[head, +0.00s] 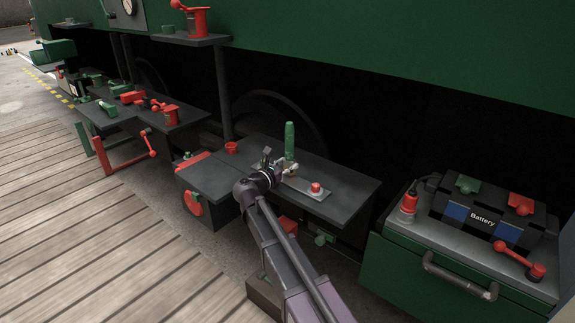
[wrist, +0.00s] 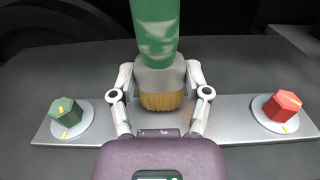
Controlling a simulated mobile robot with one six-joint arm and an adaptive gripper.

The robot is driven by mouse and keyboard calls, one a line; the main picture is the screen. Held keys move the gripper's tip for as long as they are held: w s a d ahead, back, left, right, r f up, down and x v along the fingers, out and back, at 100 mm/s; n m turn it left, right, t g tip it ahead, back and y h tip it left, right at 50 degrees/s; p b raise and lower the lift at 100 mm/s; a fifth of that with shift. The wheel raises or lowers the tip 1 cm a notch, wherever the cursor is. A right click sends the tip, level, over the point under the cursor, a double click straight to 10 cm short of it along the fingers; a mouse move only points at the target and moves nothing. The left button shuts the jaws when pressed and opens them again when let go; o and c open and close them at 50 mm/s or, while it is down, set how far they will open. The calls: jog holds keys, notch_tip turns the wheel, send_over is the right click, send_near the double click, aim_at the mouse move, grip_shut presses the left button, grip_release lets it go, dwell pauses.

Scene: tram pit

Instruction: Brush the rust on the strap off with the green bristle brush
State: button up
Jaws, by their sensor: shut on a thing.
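The green bristle brush (head: 289,140) stands upright in my gripper (head: 283,170). In the wrist view, its green handle (wrist: 154,30) rises above a grey collar, with tan bristles (wrist: 161,101) pointing down. My gripper (wrist: 160,78) is shut on the collar, one finger on each side. The grey metal strap (wrist: 233,112) lies flat on the dark bench beneath the brush. It has a green hex bolt (wrist: 65,112) at its left end and a red hex bolt (wrist: 282,106) at its right end. A faint brownish tint shows beside the bristles; the bristles and my gripper hide the strap's middle. I cannot tell if the bristles touch it.
The dark bench (head: 340,174) carries a small red cup (head: 231,147) at its back left. A battery (head: 485,213) sits on a green cabinet to the right. Another bench (head: 135,115) with red and green parts stands to the left. Wooden decking (head: 90,230) is clear.

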jog(key=shift+s+a+f, duration=0.1)
jog(key=shift+s, duration=0.65)
jog(key=shift+s+a, duration=0.1)
jog(key=shift+s, duration=0.6)
jog(key=shift+s, duration=0.1)
jog(key=shift+s+a, duration=0.1)
jog(key=shift+s, duration=0.6)
jog(key=shift+r+p, duration=0.35)
jog(key=shift+r, duration=0.1)
dwell(0.5)
